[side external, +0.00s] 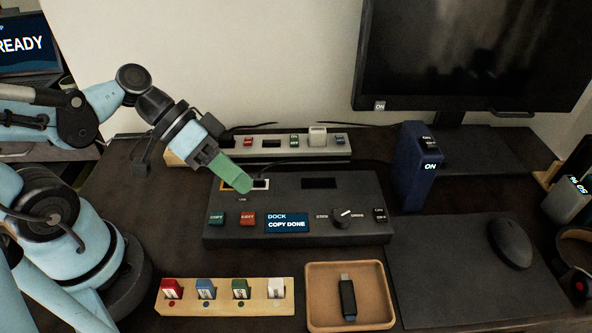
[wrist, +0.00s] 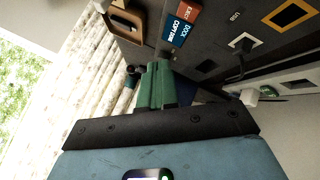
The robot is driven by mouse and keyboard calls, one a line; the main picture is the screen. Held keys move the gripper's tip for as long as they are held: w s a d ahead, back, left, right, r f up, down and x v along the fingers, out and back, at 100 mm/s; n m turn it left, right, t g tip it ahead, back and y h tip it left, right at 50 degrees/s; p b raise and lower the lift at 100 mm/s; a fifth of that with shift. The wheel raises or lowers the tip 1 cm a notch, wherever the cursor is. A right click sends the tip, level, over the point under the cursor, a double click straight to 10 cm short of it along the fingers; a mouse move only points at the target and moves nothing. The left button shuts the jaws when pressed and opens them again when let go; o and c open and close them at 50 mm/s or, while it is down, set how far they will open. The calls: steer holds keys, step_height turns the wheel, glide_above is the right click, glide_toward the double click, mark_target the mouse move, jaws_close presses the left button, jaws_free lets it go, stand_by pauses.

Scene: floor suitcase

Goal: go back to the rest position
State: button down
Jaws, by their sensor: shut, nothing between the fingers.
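My gripper (side external: 245,187) has green fingers and is shut and empty. In the side view its tips are at the upper left of the dark dock (side external: 290,236), in front of or just over a yellow-framed slot; I cannot tell whether they touch. In the wrist view the two green fingers (wrist: 156,68) lie side by side, with the dock (wrist: 215,50) above and to the right. The dock's screen (side external: 286,223) reads "COPY DONE". A dark USB stick (side external: 348,298) lies in the tan tray (side external: 316,315), away from the gripper.
A power strip (side external: 220,147) lies behind the dock. A blue tower (side external: 412,168) and a monitor (side external: 470,50) stand at right. A wooden rack (side external: 187,306) with several coloured pieces is in front. A mouse (side external: 509,243) rests on the dark mat (side external: 450,285).

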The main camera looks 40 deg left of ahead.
stand_by(0.4)
steer(key=w+a+r+n+t+y, duration=0.2)
steer(key=w+a+y, duration=0.3)
steer(key=a+y, duration=0.3)
steer(key=shift+w+a+r+n+t, duration=0.15)
steer(key=shift+a+r+n+t, duration=0.15)
steer(key=shift+a+n+t, duration=0.35)
steer(key=shift+d+n+g, duration=0.25)
steer(key=shift+d, duration=0.05)
steer(key=s+d+r+n+g, duration=0.5)
steer(key=d+n+g, duration=0.2)
steer(key=d+n, duration=0.1)
steer(key=shift+d+n, duration=0.4)
steer(key=shift+d, duration=0.4)
